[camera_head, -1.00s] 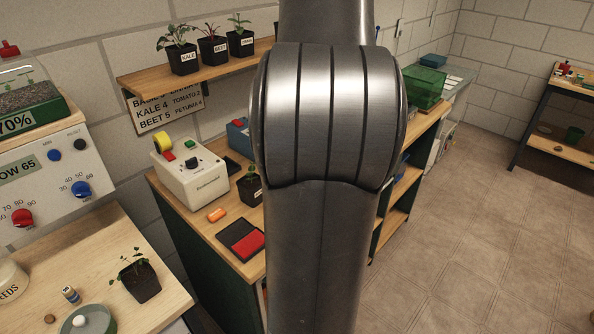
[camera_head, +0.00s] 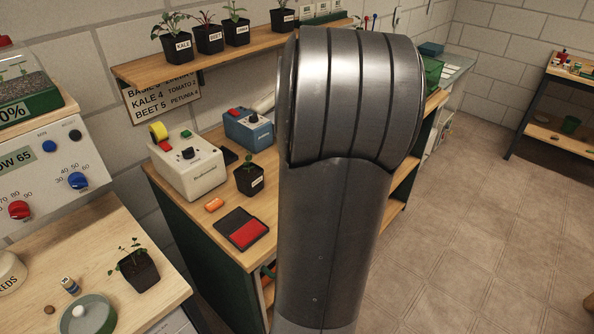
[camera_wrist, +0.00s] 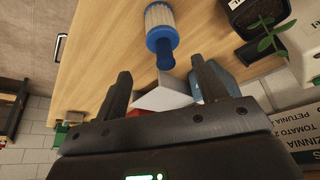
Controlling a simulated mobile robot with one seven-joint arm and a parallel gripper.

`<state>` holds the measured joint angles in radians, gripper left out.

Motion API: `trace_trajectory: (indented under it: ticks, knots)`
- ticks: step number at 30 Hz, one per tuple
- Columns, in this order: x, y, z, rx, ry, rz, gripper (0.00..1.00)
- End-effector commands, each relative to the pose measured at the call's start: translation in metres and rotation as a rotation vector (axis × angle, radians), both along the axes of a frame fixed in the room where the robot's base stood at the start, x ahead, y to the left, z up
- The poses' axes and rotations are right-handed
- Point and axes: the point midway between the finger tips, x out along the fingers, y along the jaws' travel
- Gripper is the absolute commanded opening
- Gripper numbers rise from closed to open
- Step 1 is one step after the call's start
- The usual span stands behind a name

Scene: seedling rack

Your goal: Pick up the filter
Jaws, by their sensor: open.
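The filter (camera_wrist: 159,18) shows in the wrist view at the top middle. It is a white pleated cylinder with a blue end cap and a narrower blue stem pointing toward my gripper (camera_wrist: 161,68). It is on a light wooden surface (camera_wrist: 95,45). My gripper is open, its two dark fingers apart and nothing seen held between them. The filter appears beyond the fingertips, roughly in line with the gap. I cannot make out the filter in the head view, where my arm covers much of the middle.
In the wrist view, a white box (camera_wrist: 163,96) shows between the fingers, and a potted seedling (camera_wrist: 255,17) is at upper right. In the head view, a bench holds a cream device (camera_head: 188,165), a blue device (camera_head: 248,130) and a red ink pad (camera_head: 247,233).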

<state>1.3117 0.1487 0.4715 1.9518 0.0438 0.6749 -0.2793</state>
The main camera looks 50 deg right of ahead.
Motion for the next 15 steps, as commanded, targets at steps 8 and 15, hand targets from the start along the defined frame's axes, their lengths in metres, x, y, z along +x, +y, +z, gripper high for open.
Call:
trace_trajectory:
  ticks: [8, 15]
  knots:
    - [0.012, -0.008, -0.036, 0.003, 0.001, 0.001, 0.65]
    - [0.018, -0.010, -0.051, 0.003, 0.002, 0.002, 0.65]
